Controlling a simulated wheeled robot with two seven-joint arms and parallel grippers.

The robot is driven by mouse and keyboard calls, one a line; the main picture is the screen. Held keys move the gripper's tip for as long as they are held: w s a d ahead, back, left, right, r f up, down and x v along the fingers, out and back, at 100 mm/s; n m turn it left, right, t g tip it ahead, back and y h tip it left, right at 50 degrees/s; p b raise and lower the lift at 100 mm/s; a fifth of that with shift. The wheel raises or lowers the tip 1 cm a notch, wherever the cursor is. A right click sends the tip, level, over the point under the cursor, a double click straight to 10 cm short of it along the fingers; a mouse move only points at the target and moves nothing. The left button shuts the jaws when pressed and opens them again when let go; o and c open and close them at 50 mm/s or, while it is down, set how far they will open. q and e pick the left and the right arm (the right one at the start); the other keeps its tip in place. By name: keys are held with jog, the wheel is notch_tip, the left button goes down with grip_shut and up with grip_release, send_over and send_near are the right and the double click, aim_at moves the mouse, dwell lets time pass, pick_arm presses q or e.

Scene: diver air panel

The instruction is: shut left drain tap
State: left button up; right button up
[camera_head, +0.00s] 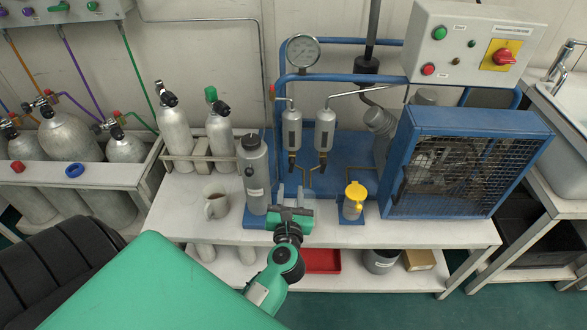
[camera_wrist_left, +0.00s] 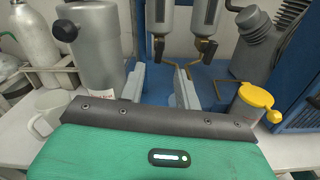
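Two grey filter cylinders hang side by side on the blue compressor frame, the left one (camera_head: 292,129) and the right one (camera_head: 324,129). The left drain tap (camera_head: 291,160) is a small dark and brass fitting below the left cylinder. It also shows in the left wrist view (camera_wrist_left: 158,48), beyond my fingers. The right drain tap (camera_wrist_left: 206,50) is beside it. My left gripper (camera_head: 290,191) is open and empty, in front of and below the taps. Its two fingers stand apart in the left wrist view (camera_wrist_left: 161,84), not touching the tap. The tap handle's exact angle is too small to tell.
A tall grey cylinder (camera_head: 254,178) stands close left of my left gripper, with a mug (camera_head: 216,204) beside it. A yellow-topped cup (camera_head: 354,201) stands to the right. The caged blue fan unit (camera_head: 466,165) is farther right. Bare bench (camera_head: 420,232) lies in front.

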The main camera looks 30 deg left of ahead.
aim_at(292, 167)
pick_arm(q)
jog(key=x, duration=0.9)
jog(key=shift+p, duration=0.3)
pick_arm(e)
jog(key=shift+f, duration=0.85)
pick_arm(q)
grip_shut()
